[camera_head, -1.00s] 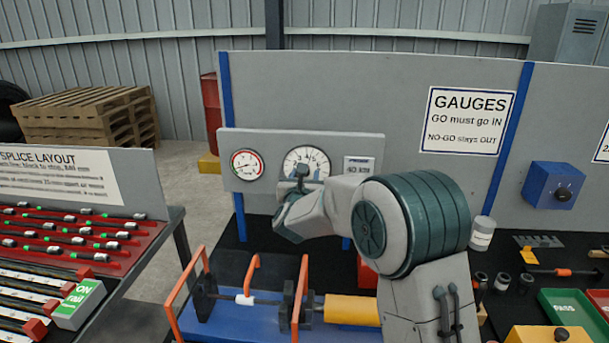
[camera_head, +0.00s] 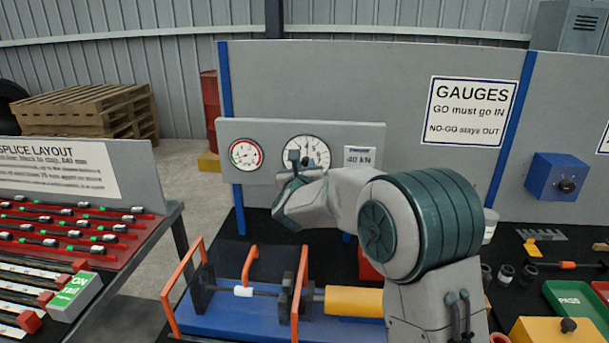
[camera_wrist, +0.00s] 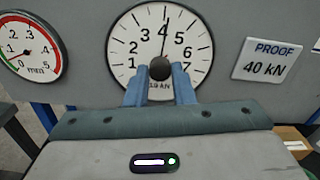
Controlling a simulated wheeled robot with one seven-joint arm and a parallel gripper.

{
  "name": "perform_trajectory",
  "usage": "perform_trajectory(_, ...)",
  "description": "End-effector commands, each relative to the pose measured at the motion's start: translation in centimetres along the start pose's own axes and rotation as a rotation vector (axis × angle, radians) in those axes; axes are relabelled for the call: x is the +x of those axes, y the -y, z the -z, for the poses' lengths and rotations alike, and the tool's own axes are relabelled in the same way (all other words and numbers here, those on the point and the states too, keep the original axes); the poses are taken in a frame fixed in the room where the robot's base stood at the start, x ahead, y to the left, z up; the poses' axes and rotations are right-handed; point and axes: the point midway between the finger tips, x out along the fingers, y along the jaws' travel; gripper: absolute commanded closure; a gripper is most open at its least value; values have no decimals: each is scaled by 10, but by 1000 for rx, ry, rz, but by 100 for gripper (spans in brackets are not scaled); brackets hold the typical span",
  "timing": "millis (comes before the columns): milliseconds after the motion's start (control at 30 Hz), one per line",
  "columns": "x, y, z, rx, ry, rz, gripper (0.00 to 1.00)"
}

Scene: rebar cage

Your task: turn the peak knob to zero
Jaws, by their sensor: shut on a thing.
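The peak knob (camera_wrist: 160,68) is a dark round knob at the centre of a white dial (camera_wrist: 125,50) numbered 1 to 7 in the wrist view. A dark needle points up from the knob, close to the 4. My gripper (camera_wrist: 160,76) is shut on the knob, one blue-grey finger on each side of it. The fingers cover the lowest part of the dial. In the head view my gripper (camera_head: 300,158) is in front of the dial (camera_head: 318,147), and it hides the knob and the dial's lower left part.
A smaller red-and-green gauge (camera_head: 246,154) is left of the dial, and a "40 kN" proof card (camera_head: 359,156) is right of it. Below stands a blue rig (camera_head: 225,320) with orange guard bars (camera_head: 168,290) and a yellow cylinder (camera_head: 352,301).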

Motion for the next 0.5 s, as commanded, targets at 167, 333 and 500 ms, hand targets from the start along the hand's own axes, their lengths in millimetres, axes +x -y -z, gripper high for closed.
perform_trajectory(167, 0, -1, 6, -156, 2, 0, 100)
perform_trajectory(333, 0, -1, 5, -317, 1, 0, 100)
perform_trajectory(500, 0, -1, 4, -480, 0, 0, 100)
